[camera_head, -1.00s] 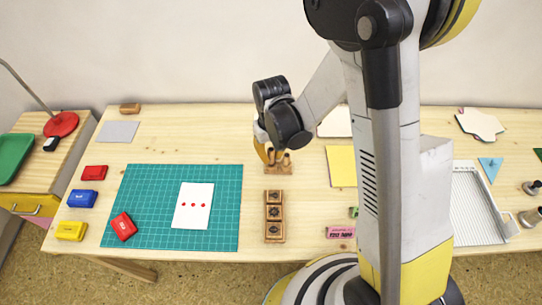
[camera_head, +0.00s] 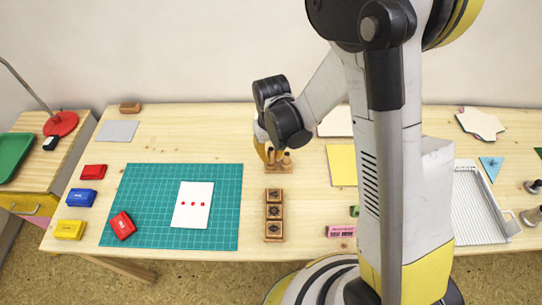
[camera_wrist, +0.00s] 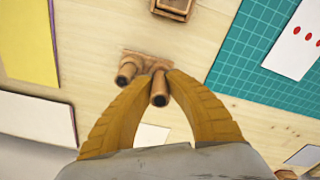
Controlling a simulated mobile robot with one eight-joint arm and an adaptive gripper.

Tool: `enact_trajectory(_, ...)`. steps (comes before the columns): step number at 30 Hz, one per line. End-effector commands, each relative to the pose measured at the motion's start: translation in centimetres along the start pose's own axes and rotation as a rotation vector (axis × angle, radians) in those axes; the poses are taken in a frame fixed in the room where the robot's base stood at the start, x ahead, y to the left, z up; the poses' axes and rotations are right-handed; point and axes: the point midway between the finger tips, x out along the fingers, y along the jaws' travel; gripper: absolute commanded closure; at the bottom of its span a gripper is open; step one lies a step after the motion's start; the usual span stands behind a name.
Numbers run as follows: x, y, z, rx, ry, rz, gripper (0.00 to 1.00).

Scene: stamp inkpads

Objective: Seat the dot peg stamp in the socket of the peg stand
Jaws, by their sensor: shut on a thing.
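The wooden peg stand (camera_head: 279,171) sits on the table to the right of the green mat; it also shows in the wrist view (camera_wrist: 133,53). My gripper (camera_wrist: 162,78) has its yellow fingers shut on a brown peg stamp (camera_wrist: 160,97), taken as the dot peg stamp, over one end of the stand. A second peg stamp (camera_wrist: 126,74) stands in the stand beside it. The held stamp's lower end is hidden, so I cannot tell whether it is in the socket. In the head view my gripper (camera_head: 271,156) partly covers the stand.
A tray of wooden block stamps (camera_head: 274,215) lies in front of the stand. The green cutting mat (camera_head: 145,210) to the left holds a white card (camera_head: 193,217) with red dots and a red inkpad (camera_head: 122,226). A yellow sheet (camera_head: 342,166) lies to the right.

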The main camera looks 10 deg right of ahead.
Motion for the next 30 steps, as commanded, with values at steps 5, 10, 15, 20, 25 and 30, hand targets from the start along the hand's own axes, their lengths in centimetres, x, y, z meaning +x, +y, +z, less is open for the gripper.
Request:
enact_trajectory(5, 1.1, 0.0, 0.0, 0.000, 0.000, 0.000, 1.00)
enact_trajectory(10, 0.7, 0.0, 0.0, 0.000, 0.000, 0.000, 1.00)
enact_trajectory(15, 0.3, 0.0, 0.0, 0.000, 0.000, 0.000, 1.00)
enact_trajectory(20, 0.2, 0.0, 0.0, 0.000, 0.000, 0.000, 1.00)
enact_trajectory(25, 0.1, 0.0, 0.0, 0.000, 0.000, 0.000, 1.00)
enact_trajectory(30, 0.1, 0.0, -0.1, 0.000, -0.001, 0.000, 1.00)
